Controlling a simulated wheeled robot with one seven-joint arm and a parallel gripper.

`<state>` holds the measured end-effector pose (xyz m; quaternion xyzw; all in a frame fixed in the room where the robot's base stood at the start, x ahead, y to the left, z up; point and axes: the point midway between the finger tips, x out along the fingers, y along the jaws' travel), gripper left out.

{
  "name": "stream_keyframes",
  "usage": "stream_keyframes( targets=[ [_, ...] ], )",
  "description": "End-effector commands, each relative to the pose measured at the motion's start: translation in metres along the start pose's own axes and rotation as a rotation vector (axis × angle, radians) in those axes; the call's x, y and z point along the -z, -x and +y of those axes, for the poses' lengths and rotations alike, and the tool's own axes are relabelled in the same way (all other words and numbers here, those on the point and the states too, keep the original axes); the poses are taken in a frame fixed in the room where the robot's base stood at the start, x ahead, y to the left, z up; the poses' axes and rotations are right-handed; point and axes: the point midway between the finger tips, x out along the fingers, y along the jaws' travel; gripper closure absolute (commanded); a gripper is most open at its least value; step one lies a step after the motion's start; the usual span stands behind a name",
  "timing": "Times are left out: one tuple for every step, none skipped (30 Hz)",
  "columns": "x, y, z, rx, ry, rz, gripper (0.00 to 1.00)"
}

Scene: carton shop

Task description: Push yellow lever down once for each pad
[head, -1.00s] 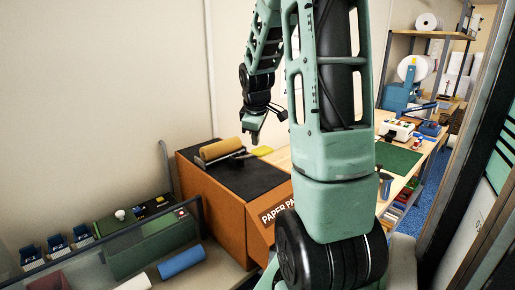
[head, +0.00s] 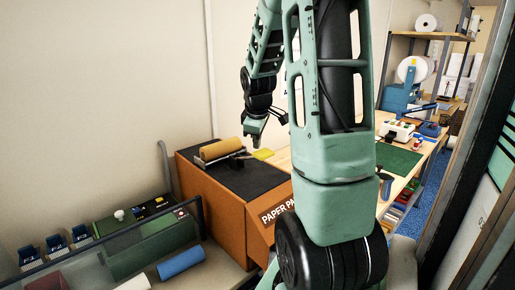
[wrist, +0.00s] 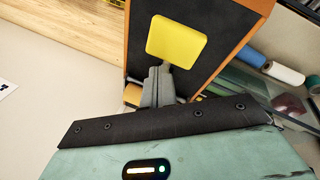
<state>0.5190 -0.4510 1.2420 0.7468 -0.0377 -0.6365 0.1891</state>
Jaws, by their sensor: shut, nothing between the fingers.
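The yellow lever (head: 263,154) ends in a flat square paddle beside the black top of the orange paper pad machine (head: 222,213). In the wrist view the yellow paddle (wrist: 177,40) shows large, just beyond my fingertips. My gripper (head: 251,141) is shut and empty, and in the wrist view its closed grey fingers (wrist: 158,88) point at the paddle. I cannot tell whether the fingertips touch it. A brown paper roll (head: 221,148) lies on the machine's top, behind the lever. No loose pad is clearly visible.
The wooden bench (head: 281,160) runs right, with a green mat (head: 398,161) and tools. My own arm hides the middle.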

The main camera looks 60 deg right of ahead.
Motion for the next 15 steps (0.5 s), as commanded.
stream_keyframes(
  targets=[
    [-0.0007,-0.0010,-0.0007,0.001,0.000,-0.001,1.00],
    [-0.0009,-0.0012,-0.0009,0.001,0.000,-0.001,1.00],
    [-0.0011,-0.0016,-0.0012,0.001,0.000,-0.001,1.00],
    [-0.0013,-0.0018,-0.0013,0.001,0.000,-0.001,1.00],
    [-0.0015,-0.0020,-0.0015,0.001,0.000,-0.001,1.00],
    [-0.0017,-0.0024,-0.0017,0.001,-0.001,-0.001,1.00],
    [-0.0019,-0.0026,-0.0019,0.001,0.000,-0.001,1.00],
    [-0.0021,-0.0029,-0.0021,0.001,-0.001,-0.001,1.00],
    [-0.0023,-0.0032,-0.0023,0.001,0.000,-0.001,1.00],
    [-0.0025,-0.0034,-0.0025,0.001,0.000,-0.001,1.00],
    [-0.0026,-0.0036,-0.0026,0.001,-0.001,-0.001,1.00],
    [-0.0028,-0.0039,-0.0029,0.001,-0.001,-0.001,1.00],
    [-0.0030,-0.0042,-0.0030,0.001,-0.001,-0.001,1.00],
    [-0.0032,-0.0044,-0.0032,0.001,-0.001,-0.001,1.00],
    [-0.0034,-0.0047,-0.0034,0.001,-0.001,-0.001,1.00]
  ],
)
